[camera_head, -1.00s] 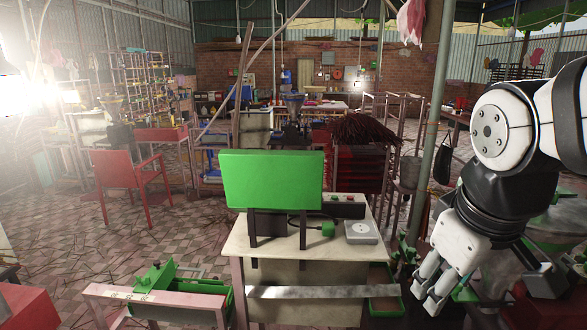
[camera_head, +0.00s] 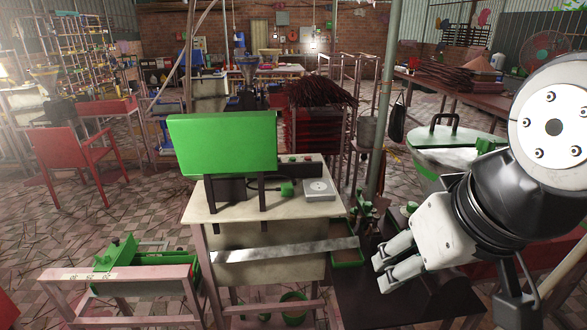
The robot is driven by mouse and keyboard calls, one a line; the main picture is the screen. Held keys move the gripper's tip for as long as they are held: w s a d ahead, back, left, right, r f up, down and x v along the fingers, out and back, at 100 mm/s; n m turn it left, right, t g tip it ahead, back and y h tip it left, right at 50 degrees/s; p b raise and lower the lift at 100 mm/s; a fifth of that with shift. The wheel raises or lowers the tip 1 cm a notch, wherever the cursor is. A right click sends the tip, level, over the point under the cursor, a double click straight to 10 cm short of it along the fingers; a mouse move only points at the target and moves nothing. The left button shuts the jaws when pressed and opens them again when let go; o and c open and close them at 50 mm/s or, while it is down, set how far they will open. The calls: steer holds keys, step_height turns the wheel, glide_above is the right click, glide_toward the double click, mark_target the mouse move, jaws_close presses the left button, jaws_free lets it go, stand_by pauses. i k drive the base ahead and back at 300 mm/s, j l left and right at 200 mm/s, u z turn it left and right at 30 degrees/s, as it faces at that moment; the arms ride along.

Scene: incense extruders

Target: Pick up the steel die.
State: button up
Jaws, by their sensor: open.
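A small grey square block with a pale round disc on top (camera_head: 319,189) lies on the beige worktable (camera_head: 225,208); the disc has small dark marks. I cannot tell for sure whether this disc is the steel die. My gripper (camera_head: 383,274) is at the lower right, in front of and to the right of the worktable. Its two pale fingers point left, apart from each other and empty. It touches nothing that I can see and is well apart from the disc.
A green panel (camera_head: 222,143) stands on dark legs at the worktable's left. A green plug-like piece (camera_head: 287,189) with a cable lies beside the block. A metal post (camera_head: 385,100) rises behind. A low dark table (camera_head: 375,308) lies under my gripper.

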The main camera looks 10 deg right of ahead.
mark_target(374, 230)
steer(key=i+j, duration=0.15)
steer(key=j, duration=0.2)
steer(key=i+j, duration=0.15)
steer(key=j, duration=0.25)
steer(key=i+j+z, duration=0.15)
steer(key=j+z, duration=0.15)
steer(key=i+j+z, duration=0.1)
steer(key=j+z, duration=0.55)
steer(key=j, duration=0.15)
steer(key=z, duration=0.35)
steer(key=i, duration=0.5)
